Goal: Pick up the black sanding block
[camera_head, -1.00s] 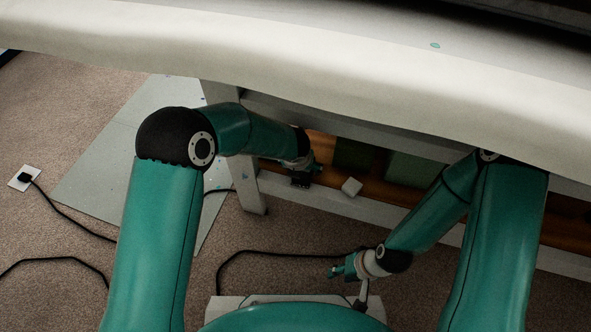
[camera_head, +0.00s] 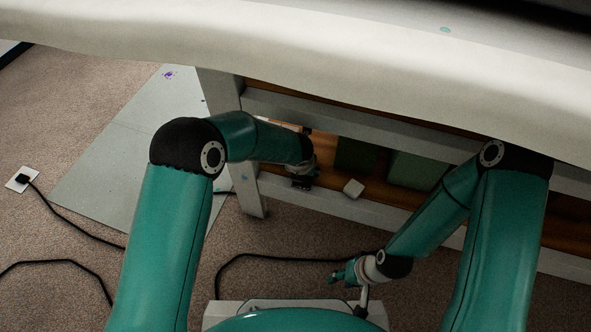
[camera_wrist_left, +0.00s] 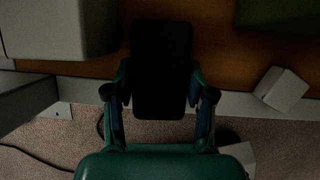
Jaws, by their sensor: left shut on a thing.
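The black sanding block (camera_wrist_left: 162,72) stands out dark in the middle of the left wrist view, between the two fingers of my left gripper (camera_wrist_left: 161,98). The gripper is shut on its sides. In the head view my left gripper (camera_head: 303,178) is small, at the shelf's front edge under the table, with a dark shape at its tip. My right gripper (camera_head: 343,274) hangs low over the carpet, away from the shelf. Its fingers are too small to tell whether it is open or shut.
A small white block (camera_head: 353,188) sits on the shelf edge just right of my left gripper. Dark green boxes (camera_head: 415,171) stand behind on the brown shelf. A grey box (camera_wrist_left: 60,30) is left of the block. The covered table top (camera_head: 300,62) overhangs. A black cable (camera_head: 270,254) lies on the carpet.

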